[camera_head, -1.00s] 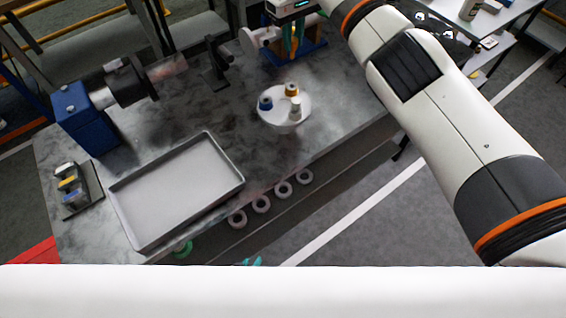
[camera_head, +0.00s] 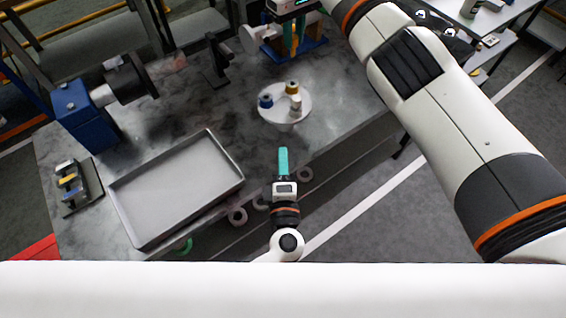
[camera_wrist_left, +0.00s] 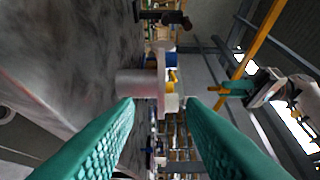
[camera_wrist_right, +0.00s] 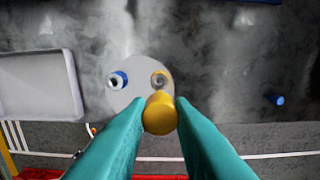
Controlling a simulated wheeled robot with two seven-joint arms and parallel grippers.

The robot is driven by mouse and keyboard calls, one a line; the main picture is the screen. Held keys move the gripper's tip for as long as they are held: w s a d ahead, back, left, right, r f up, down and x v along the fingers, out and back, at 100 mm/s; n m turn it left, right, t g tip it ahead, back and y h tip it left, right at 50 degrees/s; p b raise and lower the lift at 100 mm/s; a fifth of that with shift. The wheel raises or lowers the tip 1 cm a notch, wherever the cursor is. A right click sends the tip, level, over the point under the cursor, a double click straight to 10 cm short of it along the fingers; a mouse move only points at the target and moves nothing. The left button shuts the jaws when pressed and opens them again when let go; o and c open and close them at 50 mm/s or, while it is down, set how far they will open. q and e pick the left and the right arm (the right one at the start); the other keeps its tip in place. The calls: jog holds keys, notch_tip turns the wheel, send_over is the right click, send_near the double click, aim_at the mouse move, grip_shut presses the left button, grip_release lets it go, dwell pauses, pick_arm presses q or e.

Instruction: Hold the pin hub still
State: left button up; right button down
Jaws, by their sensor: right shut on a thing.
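The pin hub, a pale round disc (camera_head: 272,113), stands on the grey bench with a blue ring (camera_head: 265,101), a yellow ring (camera_head: 291,87) and a pale post on it. My left gripper (camera_head: 283,152) points at it from the front side of the bench. In the left wrist view its teal fingers are apart, with the disc (camera_wrist_left: 161,65) seen edge-on beyond the tips; contact is not clear. My right gripper (camera_head: 294,45) is at the back by a blue stand. In the right wrist view it is shut on a yellow round part (camera_wrist_right: 160,114).
A grey tray (camera_head: 112,203) lies at the bench's front left. A blue block with a dark cylinder (camera_head: 84,113) stands at the left. Bench surface between tray and disc is clear.

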aim_at(282, 125)
pick_arm(q)
jog(key=w, duration=1.1)
jog(key=shift+w+a+r, duration=0.1)
jog(key=shift+w+a, duration=0.1)
jog(key=shift+w, duration=0.2)
jog(key=shift+c, duration=0.6)
grip_shut()
jog(key=shift+c, duration=0.6)
grip_release()
grip_shut()
jog(key=shift+s, duration=0.1)
dwell(1.4)
